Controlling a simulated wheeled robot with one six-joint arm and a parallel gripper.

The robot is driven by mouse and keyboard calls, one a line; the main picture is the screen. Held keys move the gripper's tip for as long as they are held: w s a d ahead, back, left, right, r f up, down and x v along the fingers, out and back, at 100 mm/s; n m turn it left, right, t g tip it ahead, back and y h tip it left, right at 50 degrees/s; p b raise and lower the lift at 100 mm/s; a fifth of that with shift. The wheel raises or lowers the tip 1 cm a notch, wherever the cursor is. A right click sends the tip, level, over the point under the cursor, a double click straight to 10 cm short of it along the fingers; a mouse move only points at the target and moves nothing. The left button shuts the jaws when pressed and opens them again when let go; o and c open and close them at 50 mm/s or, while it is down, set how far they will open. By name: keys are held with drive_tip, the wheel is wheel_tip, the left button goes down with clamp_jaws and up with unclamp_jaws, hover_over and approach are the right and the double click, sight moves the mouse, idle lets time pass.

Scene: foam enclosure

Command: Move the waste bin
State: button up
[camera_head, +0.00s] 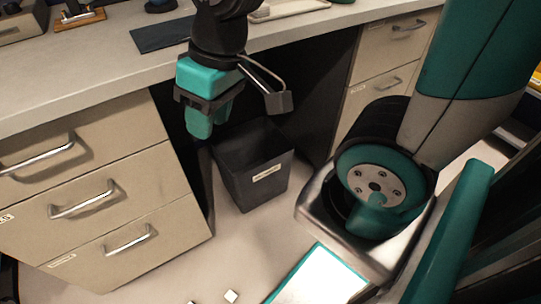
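The waste bin (240,185) is a dark grey, square, open-topped bin with a pale label on its front. It stands upright on the floor in the knee space under the desk. My gripper (211,120), with teal fingers pointing down, hangs in front of the desk edge. In the picture it is above and to the left of the bin's rim, and it appears apart from the bin. Nothing shows between the fingers. From this angle I cannot tell how far apart they are. The inside of the bin is dark, and its bottom is hidden.
A beige drawer unit (105,200) with metal handles stands left of the bin. Another drawer unit (385,75) stands to the right. The desk top (105,55) overhangs the knee space. Small white scraps (231,296) lie on the floor. Floor in front of the bin is mostly clear.

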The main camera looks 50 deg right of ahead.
drive_tip(key=w+d+f+m+h+b, duration=0.1)
drive_tip(key=w+d+f+m+b, duration=0.2)
drive_tip(key=f+b, duration=0.55)
drive_tip(key=w+d+f+m+h+b, duration=0.15)
drive_tip(key=w+d+f+b, duration=0.35)
drive_tip(key=f, duration=0.6)
drive_tip(key=w+d+f+m+b, duration=0.1)
drive_tip(key=d+f+m+b, duration=0.15)
drive_tip(key=f+b, duration=0.6)
drive_tip(key=w+d+f+m, duration=0.3)
drive_tip(key=d+f+m, duration=0.1)
drive_tip(key=d+m, duration=0.2)
drive_tip(key=w+d+f+m, duration=0.3)
drive_tip(key=d+f+m, duration=0.1)
drive_tip(key=d, duration=0.5)
drive_tip(key=w+d+f+m+g+y, duration=0.1)
drive_tip(key=w+d+f+m, duration=0.2)
drive_tip(key=d+m, duration=0.4)
drive_tip(key=shift+w+d+f+m, duration=0.25)
drive_tip(key=shift+d+f+m, duration=0.1)
drive_tip(key=shift+f, duration=0.45)
drive_tip(key=b, duration=0.9)
hover_over(266, 176)
wheel_tip(266, 176, down, 17)
drive_tip(key=shift+d+f, duration=0.1)
drive_tip(key=shift+f, duration=0.05)
